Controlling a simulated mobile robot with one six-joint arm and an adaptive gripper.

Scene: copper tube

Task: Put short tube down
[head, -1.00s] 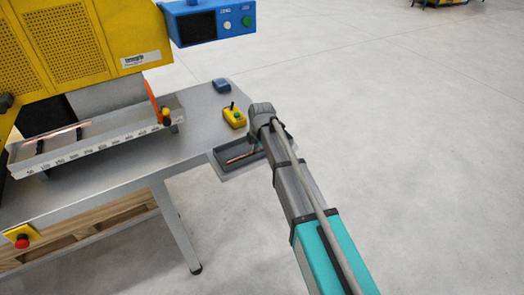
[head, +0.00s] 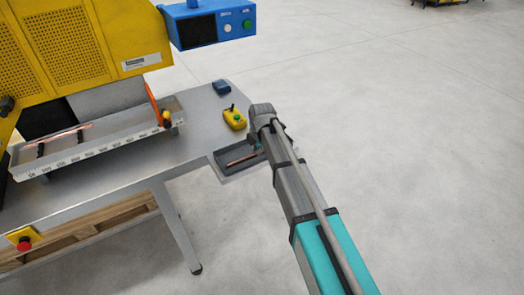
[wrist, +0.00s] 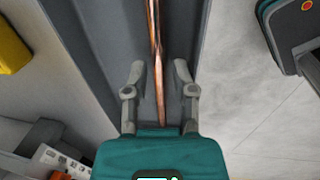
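The short copper tube (head: 243,159) lies in the small dark grey tray (head: 226,171) at the right end of the workbench. In the wrist view the tube (wrist: 155,45) runs lengthwise along the tray floor (wrist: 105,50), between my fingers. My gripper (wrist: 160,70) is open, with a visible gap between each fingertip and the tube. In the head view my gripper (head: 259,147) is over the tray's right part, mostly hidden by my arm. My arm also covers the tube's right end there.
A yellow control box (head: 234,119) and a small blue item (head: 221,86) sit on the bench (head: 205,125) behind the tray. A yellow machine (head: 75,45) with a scaled trough (head: 100,148) holding a copper piece stands left. Clear floor lies right.

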